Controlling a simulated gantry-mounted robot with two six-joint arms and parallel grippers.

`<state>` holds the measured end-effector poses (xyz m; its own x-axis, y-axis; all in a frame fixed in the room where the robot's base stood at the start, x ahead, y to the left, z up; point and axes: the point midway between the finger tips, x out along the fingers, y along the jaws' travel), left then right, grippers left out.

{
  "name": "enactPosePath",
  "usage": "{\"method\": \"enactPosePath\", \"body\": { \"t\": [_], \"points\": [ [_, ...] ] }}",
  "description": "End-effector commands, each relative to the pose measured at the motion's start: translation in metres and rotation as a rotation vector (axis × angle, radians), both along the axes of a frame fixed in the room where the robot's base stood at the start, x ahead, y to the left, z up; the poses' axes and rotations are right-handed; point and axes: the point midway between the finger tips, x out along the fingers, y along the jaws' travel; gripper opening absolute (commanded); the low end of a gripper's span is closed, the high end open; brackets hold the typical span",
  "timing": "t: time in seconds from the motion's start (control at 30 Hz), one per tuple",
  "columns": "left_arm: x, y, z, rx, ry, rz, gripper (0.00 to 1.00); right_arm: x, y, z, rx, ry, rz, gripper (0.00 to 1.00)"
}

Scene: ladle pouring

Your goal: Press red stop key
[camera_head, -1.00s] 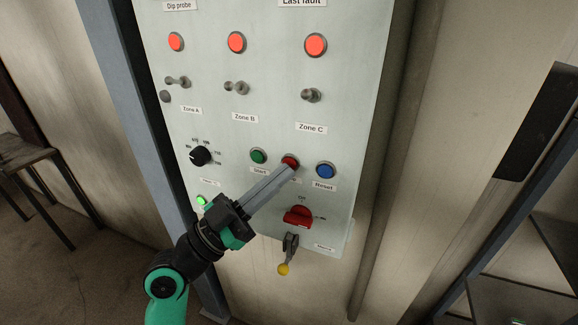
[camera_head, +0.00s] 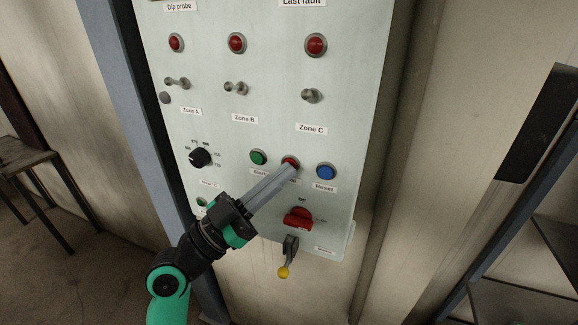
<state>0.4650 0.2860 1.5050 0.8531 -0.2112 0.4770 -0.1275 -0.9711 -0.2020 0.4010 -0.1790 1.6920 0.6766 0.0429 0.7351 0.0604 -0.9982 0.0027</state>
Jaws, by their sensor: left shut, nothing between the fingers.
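The red stop key (camera_head: 290,161) is a round button on the pale control panel (camera_head: 275,135), between the green Start button (camera_head: 258,157) and the blue Reset button (camera_head: 326,171). My left gripper (camera_head: 292,169) is shut and empty. Its fingertips are at the red key and cover its lower part and the label beneath it. They look to be touching the key, though the exact depth is hard to tell. My right gripper is not in view.
Above are three unlit red lamps (camera_head: 236,43) and toggle switches (camera_head: 236,88). A black rotary dial (camera_head: 200,157) is at left. A dark stool (camera_head: 28,158) stands at far left.

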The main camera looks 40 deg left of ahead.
Motion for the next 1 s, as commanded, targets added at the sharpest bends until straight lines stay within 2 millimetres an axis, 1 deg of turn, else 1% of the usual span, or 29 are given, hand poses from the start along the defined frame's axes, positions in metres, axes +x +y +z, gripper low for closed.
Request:
{"method": "enactPosePath", "body": {
  "t": [0.33, 0.67, 1.0],
  "points": [
    [0.000, 0.000, -0.001, 0.000, 0.002, 0.000, 0.00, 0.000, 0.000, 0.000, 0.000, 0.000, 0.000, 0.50],
    [-0.013, -0.006, 0.000, 0.000, 0.002, 0.000, 0.00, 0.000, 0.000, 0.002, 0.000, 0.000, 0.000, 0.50],
    [-0.016, -0.007, 0.000, 0.000, 0.002, 0.000, 0.00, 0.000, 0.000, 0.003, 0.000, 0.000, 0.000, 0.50]
  ]
}}
